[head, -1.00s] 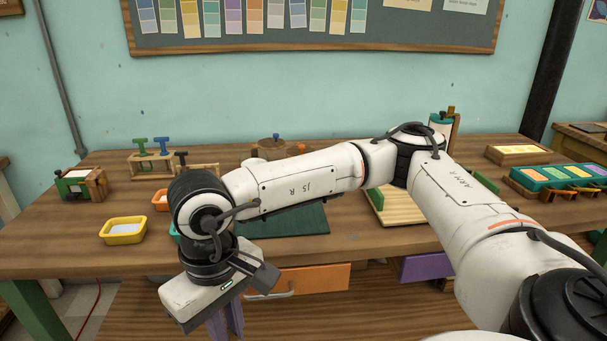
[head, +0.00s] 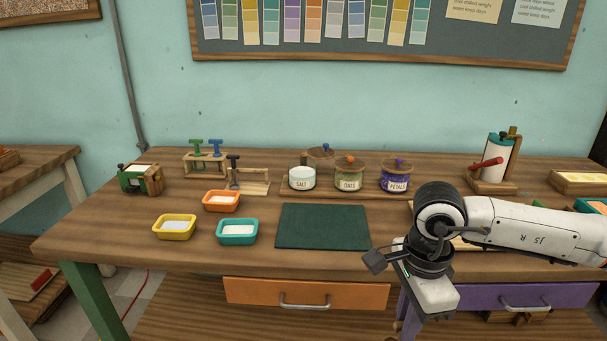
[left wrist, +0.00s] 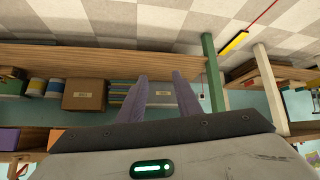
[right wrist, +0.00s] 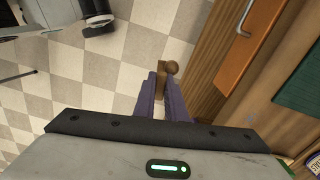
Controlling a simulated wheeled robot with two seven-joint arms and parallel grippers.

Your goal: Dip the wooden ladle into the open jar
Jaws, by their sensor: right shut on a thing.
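The open jar is the salt jar (head: 302,179), labelled SALT, with white contents and no lid on top. It stands at the left of a row of jars on the table. A lid with a knob (head: 320,152) shows just behind it. My right gripper (right wrist: 161,85) is shut on a brown wooden piece, which looks like the wooden ladle (right wrist: 171,67); only a short part shows past the fingers. In the head view the right gripper hangs at the table's front edge, right of the jars, fingers mostly hidden. My left gripper (left wrist: 160,78) is open and empty, below the tabletop.
Lidded jars of oats (head: 349,178) and petals (head: 394,178) stand right of the salt. A dark green mat (head: 323,227) lies in front. Yellow (head: 174,227), orange (head: 221,201) and teal (head: 237,231) trays are at left. A roll stand (head: 494,165) is back right.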

